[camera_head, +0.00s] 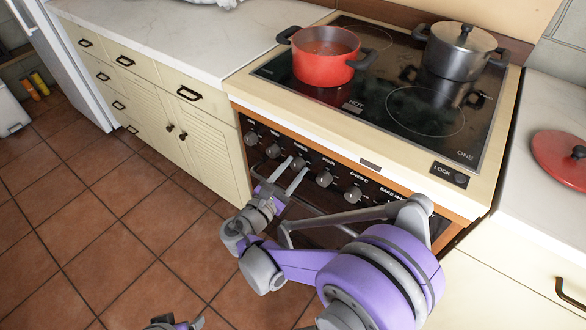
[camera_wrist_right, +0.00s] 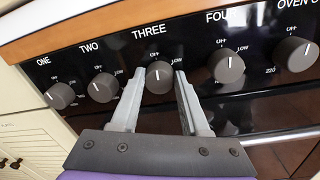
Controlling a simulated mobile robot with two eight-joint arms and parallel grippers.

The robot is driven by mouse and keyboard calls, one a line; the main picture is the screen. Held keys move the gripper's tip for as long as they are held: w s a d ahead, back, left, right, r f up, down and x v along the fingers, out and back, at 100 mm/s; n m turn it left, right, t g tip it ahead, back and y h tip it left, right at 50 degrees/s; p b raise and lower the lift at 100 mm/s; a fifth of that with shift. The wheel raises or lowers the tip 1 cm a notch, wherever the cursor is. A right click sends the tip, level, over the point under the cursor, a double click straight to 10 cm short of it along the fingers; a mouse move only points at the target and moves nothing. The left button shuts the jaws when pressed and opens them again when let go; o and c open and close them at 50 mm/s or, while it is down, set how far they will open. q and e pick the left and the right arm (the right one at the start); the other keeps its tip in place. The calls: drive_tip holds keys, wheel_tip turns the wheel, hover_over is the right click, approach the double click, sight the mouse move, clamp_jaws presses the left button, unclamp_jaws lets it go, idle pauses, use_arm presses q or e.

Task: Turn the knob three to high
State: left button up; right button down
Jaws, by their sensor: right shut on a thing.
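Knob three (camera_wrist_right: 160,77) is a round dark grey knob with a white pointer line, under the label THREE on the black stove panel (camera_wrist_right: 188,50). In the right wrist view its pointer stands roughly upright. My right gripper (camera_wrist_right: 161,80) has its two fingers on either side of this knob and is shut on it. In the head view, my right gripper (camera_head: 294,166) reaches the panel at the knob (camera_head: 298,163), which the fingers partly cover. Part of my left gripper (camera_head: 174,323) shows at the bottom edge; its fingers cannot be made out well.
Knob two (camera_wrist_right: 103,87) and knob four (camera_wrist_right: 226,66) flank knob three closely. A red pot (camera_head: 323,66) and a grey lidded pot (camera_head: 457,55) stand on the glass cooktop (camera_head: 392,118). A red lid (camera_head: 562,160) lies on the right counter.

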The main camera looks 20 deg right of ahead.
drive_tip(key=m, duration=0.4)
drive_tip(key=m+p, duration=0.1)
drive_tip(key=m, duration=0.4)
drive_tip(key=shift+s+f+h, duration=0.1)
drive_tip(key=shift+f+h, duration=0.05)
drive_tip(key=shift+h, duration=0.15)
drive_tip(key=m, duration=0.4)
drive_tip(key=shift+m, duration=0.4)
drive_tip(key=m+p, duration=0.1)
drive_tip(key=m, duration=0.3)
drive_tip(key=shift+f+m+h, duration=0.15)
drive_tip(key=shift+m+h, duration=0.15)
drive_tip(key=shift+m, duration=0.1)
drive_tip(key=m, duration=0.3)
drive_tip(key=shift+m+g+p, duration=0.3)
drive_tip(key=shift+m, duration=0.1)
drive_tip(key=m, duration=0.4)
drive_tip(key=shift+m+p, duration=0.4)
drive_tip(key=m, duration=0.3)
drive_tip(key=m+p, duration=0.1)
drive_tip(key=shift+w+a+m+g, duration=0.1)
drive_tip(key=shift+w+m+g, duration=0.2)
drive_tip(key=shift+g, duration=0.1)
drive_tip(key=m+p, duration=0.1)
drive_tip(key=m, duration=0.3)
drive_tip(key=shift+m, duration=0.3)
